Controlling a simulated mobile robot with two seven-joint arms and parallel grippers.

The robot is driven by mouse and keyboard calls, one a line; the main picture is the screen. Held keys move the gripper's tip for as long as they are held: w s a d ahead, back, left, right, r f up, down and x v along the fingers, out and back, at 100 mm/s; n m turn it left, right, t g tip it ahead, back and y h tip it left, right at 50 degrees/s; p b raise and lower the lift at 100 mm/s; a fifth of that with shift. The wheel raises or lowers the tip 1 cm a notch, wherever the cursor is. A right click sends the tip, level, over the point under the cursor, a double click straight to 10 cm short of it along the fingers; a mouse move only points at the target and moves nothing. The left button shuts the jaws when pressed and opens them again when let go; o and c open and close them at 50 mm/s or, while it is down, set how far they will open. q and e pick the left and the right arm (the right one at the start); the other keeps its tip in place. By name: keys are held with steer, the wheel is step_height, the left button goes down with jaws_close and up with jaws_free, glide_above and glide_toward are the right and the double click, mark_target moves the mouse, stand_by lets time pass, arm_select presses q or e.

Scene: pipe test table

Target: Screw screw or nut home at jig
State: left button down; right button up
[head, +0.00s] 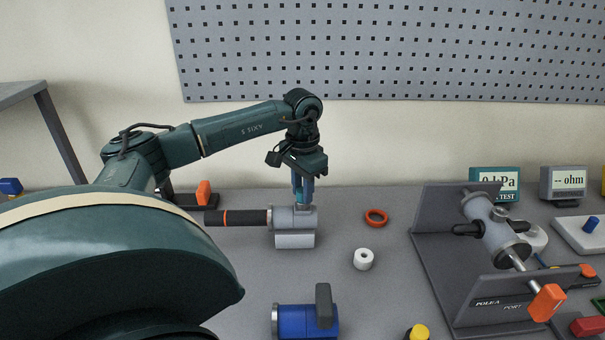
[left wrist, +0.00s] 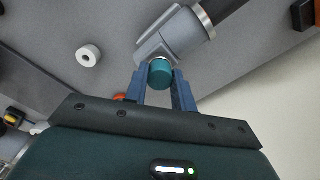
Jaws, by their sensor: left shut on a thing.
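My left gripper (head: 303,195) points down onto the top of a grey pipe fitting (head: 284,217). In the left wrist view, its two blue fingers (left wrist: 160,88) are shut on a short teal round piece (left wrist: 160,73), which sits against the grey fitting's branch (left wrist: 151,48). I cannot tell whether it is threaded in. A black pipe with an orange band (head: 240,217) extends left from the fitting. A light grey block (head: 295,241) shows just in front of the fitting. My right gripper is not in view.
An orange ring (head: 376,217) and a white roll (head: 363,259) lie to the right. A blue valve-like part (head: 303,321) lies in front. A grey bracket stand (head: 428,273) carries another fitting (head: 493,231) at right. Displays (head: 494,182) stand behind it.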

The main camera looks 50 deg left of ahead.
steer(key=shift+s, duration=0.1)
arm_select(q)
steer(key=c, duration=1.2)
jaws_free()
steer(key=o, duration=0.5)
steer(key=shift+c, duration=0.2)
steer(key=shift+n, duration=0.5)
steer(key=n+p, duration=0.1)
steer(key=n, duration=0.4)
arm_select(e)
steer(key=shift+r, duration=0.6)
arm_select(q)
steer(key=shift+n, duration=0.3)
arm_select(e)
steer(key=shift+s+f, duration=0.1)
